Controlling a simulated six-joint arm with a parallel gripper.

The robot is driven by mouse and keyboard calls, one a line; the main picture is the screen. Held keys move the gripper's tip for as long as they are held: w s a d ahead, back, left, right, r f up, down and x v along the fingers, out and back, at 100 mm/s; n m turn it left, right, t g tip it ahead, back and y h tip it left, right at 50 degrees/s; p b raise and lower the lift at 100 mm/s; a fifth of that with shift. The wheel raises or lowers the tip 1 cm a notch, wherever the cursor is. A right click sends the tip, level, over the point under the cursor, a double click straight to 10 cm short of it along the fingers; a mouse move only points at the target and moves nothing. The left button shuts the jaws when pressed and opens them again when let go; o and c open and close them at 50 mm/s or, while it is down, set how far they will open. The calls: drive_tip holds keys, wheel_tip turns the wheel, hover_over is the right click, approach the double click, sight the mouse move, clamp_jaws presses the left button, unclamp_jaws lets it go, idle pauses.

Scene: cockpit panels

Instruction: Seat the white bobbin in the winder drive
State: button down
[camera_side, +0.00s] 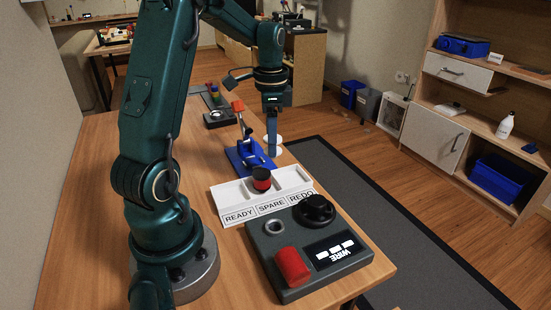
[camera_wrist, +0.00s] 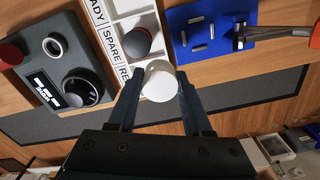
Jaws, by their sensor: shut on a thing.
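The white bobbin (camera_wrist: 160,82) is between the two fingers of my gripper (camera_wrist: 157,100), which is shut on it. In the side view my gripper (camera_side: 272,146) points down, and the white bobbin (camera_side: 278,141) shows at both sides of the finger, held above the work surface. A dark grey box (camera_side: 300,279) marked WIRE has a light ring socket (camera_side: 275,227), a red cylinder (camera_side: 292,266) and a black knob (camera_side: 315,210). It also shows in the wrist view (camera_wrist: 30,73), left of the bobbin. I cannot tell for certain which part is the winder drive.
A white tray (camera_side: 228,199), labelled READY, SPARE and REDO, holds a red-and-black piece (camera_side: 261,180) behind SPARE. A blue plate (camera_wrist: 208,38) has several metal pegs and a red-handled lever (camera_wrist: 315,38). Another dark panel (camera_side: 222,118) stands further back.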

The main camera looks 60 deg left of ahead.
drive_tip(key=s+a+r, duration=0.4)
drive_tip(key=s, duration=0.2)
drive_tip(key=s+d+f+m, duration=0.15)
drive_tip(key=d+m, duration=0.45)
drive_tip(key=d, duration=1.4)
drive_tip(key=shift+w+d+f, duration=0.1)
drive_tip(key=shift+f, duration=1.05)
drive_tip(key=shift+w+f, duration=0.1)
drive_tip(key=shift+f, duration=1.05)
drive_tip(key=shift+f, duration=0.95)
unclamp_jaws()
